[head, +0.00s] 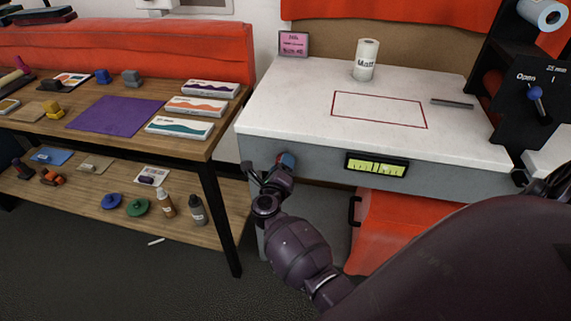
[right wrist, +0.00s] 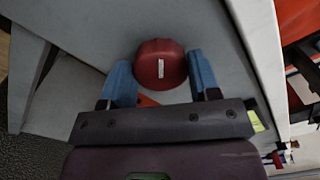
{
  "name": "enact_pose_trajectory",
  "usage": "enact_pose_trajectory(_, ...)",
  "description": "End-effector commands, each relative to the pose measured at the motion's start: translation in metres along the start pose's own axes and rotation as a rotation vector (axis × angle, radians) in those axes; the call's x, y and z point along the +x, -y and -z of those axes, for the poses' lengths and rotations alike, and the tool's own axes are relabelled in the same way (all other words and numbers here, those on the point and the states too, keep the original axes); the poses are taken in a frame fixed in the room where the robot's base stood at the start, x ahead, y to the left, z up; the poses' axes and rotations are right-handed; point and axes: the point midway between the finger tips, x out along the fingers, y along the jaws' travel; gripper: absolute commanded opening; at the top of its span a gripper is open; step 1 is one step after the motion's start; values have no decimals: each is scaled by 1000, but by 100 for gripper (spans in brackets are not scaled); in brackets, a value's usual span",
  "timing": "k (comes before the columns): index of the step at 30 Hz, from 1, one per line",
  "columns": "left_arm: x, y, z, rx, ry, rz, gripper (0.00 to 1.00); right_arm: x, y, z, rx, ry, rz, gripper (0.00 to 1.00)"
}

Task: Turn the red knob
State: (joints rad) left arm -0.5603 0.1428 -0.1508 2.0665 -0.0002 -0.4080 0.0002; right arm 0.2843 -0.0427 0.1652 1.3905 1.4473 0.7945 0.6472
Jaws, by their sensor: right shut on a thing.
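The red knob (right wrist: 149,66) is round with a white line on its face, and it sits on the grey front of the white-topped table (head: 262,108). In the right wrist view the white line runs nearly up and down in the picture. My right gripper (right wrist: 164,78) has one blue finger on each side of the knob and is shut on it. In the head view my right gripper (head: 280,168) is at the left end of the table front, where it largely hides the knob. My left gripper is not in view.
A yellow-green meter (head: 376,166) is on the table front, right of the knob. Below it stands an orange bin (head: 395,225). A wooden shelf unit (head: 215,130) with boxes and bottles is close on the left. A black stand with a blue-tipped lever (head: 535,93) is at right.

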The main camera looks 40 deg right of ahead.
Motion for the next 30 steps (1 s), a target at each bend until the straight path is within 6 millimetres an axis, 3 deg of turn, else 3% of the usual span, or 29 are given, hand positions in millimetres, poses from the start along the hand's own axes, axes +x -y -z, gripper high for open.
enact_pose_trajectory(12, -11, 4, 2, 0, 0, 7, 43, 0, -1, 0, -220, -1, -1, 33)
enact_pose_trajectory(30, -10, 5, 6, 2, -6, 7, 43, -1, -2, 1, -263, -2, -1, 33)
